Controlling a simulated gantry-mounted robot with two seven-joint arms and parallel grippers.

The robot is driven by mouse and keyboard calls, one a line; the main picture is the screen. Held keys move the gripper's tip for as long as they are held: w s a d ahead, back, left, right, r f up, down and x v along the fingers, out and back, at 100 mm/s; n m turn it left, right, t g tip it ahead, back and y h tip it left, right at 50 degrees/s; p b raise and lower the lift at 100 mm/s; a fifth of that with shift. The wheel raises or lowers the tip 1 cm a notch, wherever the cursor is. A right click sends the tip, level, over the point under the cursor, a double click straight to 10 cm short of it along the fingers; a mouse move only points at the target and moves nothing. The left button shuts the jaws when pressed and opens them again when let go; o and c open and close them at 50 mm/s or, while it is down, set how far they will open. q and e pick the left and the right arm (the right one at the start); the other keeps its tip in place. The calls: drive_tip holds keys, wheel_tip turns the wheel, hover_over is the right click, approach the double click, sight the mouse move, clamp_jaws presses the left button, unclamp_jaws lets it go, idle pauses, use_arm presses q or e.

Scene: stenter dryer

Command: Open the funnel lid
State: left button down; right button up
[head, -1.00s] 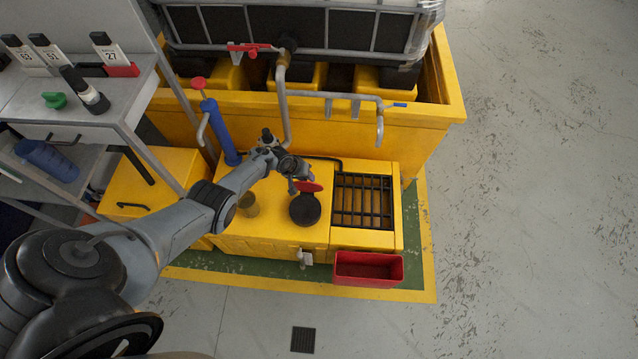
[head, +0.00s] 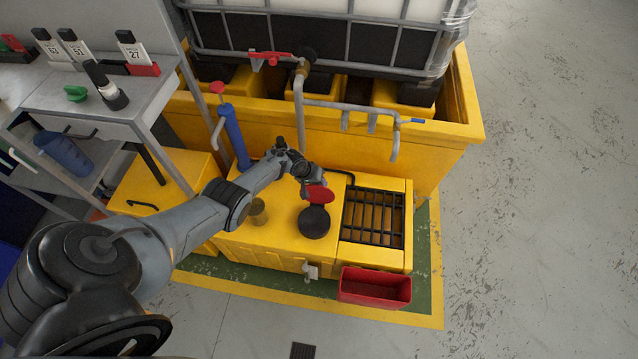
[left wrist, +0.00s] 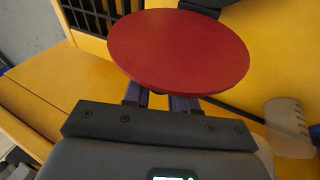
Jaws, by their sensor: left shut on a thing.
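The red round funnel lid (head: 318,193) is raised and tilted at the far side of the dark round funnel opening (head: 314,222), on the yellow box top. My left gripper (head: 304,182) is at the lid's far side and shut on it. In the left wrist view, the broad red face of the lid (left wrist: 178,48) lies just beyond my left fingers (left wrist: 161,100), partly hiding their tips. The exact contact at the lid is hidden. My right gripper is in neither view.
A black grate (head: 373,218) is right of the funnel, with a red bin (head: 375,288) in front. A blue hand pump (head: 236,137) stands left and behind. A grey pipe (head: 345,106) hangs behind the funnel. A translucent cup (head: 258,211) stands left of the funnel.

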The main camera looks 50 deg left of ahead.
use_arm(q)
drive_tip(key=c, duration=1)
unclamp_jaws()
drive_tip(key=shift+a, duration=0.1)
drive_tip(key=shift+r, duration=0.1)
drive_tip(key=shift+s+r+p, duration=0.2)
drive_tip(key=shift+r+p, duration=0.3)
drive_tip(key=shift+p, duration=0.2)
drive_tip(key=p+v, duration=0.8)
drive_tip(key=v, duration=0.1)
drive_tip(key=shift+s+a+r, duration=0.1)
drive_tip(key=shift+s+r, duration=0.1)
drive_tip(key=shift+s, duration=0.1)
